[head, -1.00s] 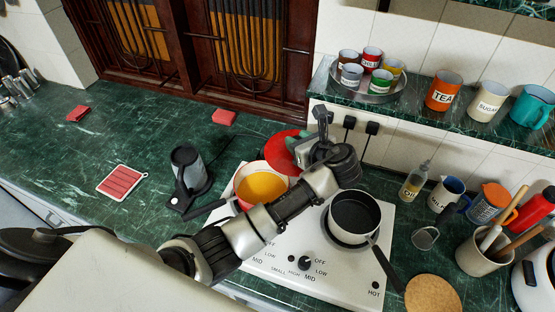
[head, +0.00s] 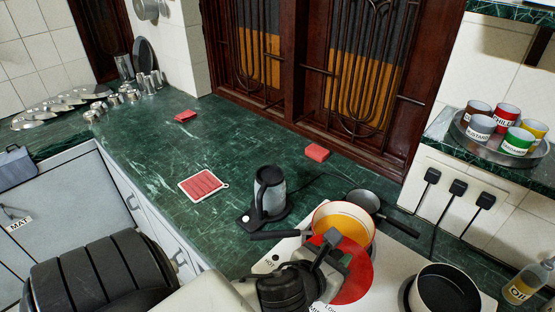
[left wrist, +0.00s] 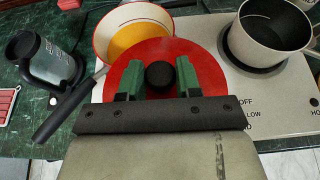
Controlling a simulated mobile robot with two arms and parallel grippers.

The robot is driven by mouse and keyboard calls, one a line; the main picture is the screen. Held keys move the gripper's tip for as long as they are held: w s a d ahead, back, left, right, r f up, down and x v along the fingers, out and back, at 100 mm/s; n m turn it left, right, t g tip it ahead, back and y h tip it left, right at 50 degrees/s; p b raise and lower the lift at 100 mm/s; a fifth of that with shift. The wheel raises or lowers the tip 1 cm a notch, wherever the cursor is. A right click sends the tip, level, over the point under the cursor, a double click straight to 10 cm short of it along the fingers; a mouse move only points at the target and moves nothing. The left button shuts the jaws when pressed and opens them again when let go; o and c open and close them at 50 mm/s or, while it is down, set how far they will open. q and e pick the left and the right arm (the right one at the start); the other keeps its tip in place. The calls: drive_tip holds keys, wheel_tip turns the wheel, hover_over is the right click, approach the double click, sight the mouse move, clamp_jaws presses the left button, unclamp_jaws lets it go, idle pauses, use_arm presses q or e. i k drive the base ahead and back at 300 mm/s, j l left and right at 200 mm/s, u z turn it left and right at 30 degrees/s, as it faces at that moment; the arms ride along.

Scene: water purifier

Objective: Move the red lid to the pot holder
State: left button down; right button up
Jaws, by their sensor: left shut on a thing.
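The red lid (head: 352,275) is a round disc with a black knob, seen in the head view low right of centre, partly hidden by my arm. In the left wrist view the red lid (left wrist: 205,63) lies across the picture with its knob between the fingers. My left gripper (left wrist: 159,75) is shut on the lid's knob, and it also shows in the head view (head: 330,258). The lid is in front of the pot with orange contents (head: 345,222). The red pot holder (head: 202,185) lies flat on the green counter, left of the kettle. My right gripper is not in view.
A glass kettle (head: 268,193) stands between the pot holder and the stove. A small dark pan (head: 363,199) and a white saucepan (head: 440,289) are near the lid. Red blocks (head: 317,152) lie farther back. The counter around the pot holder is clear.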

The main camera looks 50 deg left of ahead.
sight(201, 183)
drive_tip(key=k+j+z, duration=0.15)
drive_tip(key=k+j, duration=0.6)
drive_tip(key=j+z, duration=0.1)
drive_tip(key=j, duration=0.85)
drive_tip(key=j+z, duration=0.1)
drive_tip(key=j, duration=0.85)
drive_tip(key=k, duration=0.05)
